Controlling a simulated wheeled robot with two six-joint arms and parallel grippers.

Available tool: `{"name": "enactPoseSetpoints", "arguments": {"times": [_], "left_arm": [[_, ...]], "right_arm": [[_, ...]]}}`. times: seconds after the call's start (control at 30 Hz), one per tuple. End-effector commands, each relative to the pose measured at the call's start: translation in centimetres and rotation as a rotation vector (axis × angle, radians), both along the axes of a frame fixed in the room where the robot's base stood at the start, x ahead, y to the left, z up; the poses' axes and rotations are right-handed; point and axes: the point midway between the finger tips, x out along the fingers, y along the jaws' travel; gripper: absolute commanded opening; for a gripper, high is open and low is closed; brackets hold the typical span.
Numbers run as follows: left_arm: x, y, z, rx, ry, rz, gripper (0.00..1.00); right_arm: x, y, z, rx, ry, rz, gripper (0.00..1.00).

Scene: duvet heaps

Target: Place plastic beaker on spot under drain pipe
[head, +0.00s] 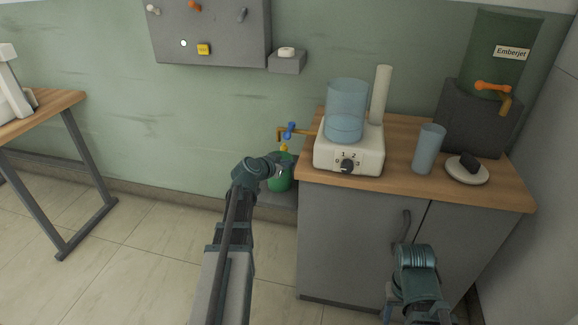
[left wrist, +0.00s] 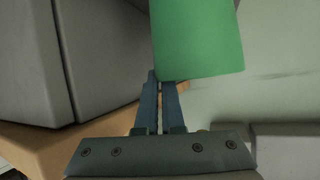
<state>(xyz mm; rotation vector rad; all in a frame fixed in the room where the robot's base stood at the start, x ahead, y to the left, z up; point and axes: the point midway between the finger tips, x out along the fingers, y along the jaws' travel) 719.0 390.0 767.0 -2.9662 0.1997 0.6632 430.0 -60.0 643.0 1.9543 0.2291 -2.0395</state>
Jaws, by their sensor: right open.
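A green beaker (head: 281,180) stands beside the left end of the cabinet, on or just over a low grey ledge (head: 284,204); I cannot tell whether its base touches. My left gripper (head: 278,165) is at its upper edge, and the left wrist view (left wrist: 160,80) shows the fingers nearly together on the wall of the green beaker (left wrist: 200,40), one fingertip hidden behind it. A brass drain pipe (head: 283,135) with a blue handle (head: 290,130) reaches out above the beaker. My right gripper (head: 405,312) is low before the cabinet, empty, partly cut off by the frame.
The wooden counter (head: 385,195) carries a white appliance (head: 349,154) with a clear blue jar, a blue tumbler (head: 428,149), a dish (head: 467,171) with a dark block, and a green dispenser (head: 502,50). A table (head: 45,110) stands left. The floor between is clear.

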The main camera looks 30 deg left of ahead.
Motion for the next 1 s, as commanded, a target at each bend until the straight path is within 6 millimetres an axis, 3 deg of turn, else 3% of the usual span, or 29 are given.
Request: {"name": "enactPoseSetpoints", "arguments": {"times": [0.1, 0.2, 0.3, 0.67, 1.0], "left_arm": [[0.0, 0.0, -0.5, 0.000, 0.000, 0.000, 0.00], [0.0, 0.0, -0.3, 0.000, 0.000, 0.000, 0.21], [0.0, 0.0, -0.3, 0.000, 0.000, 0.000, 0.35], [0.0, 0.0, 0.4, 0.000, 0.000, 0.000, 0.35], [-6.3, 0.6, 3.3, 0.000, 0.000, 0.003, 0.35]], "right_arm": [[0.0, 0.0, -0.5, 0.000, 0.000, 0.000, 0.50], [0.0, 0.0, -0.3, 0.000, 0.000, 0.000, 0.50], [0.0, 0.0, -0.3, 0.000, 0.000, 0.000, 0.50], [0.0, 0.0, 0.4, 0.000, 0.000, 0.000, 0.50], [0.0, 0.0, 3.4, 0.000, 0.000, 0.000, 0.50]]}}
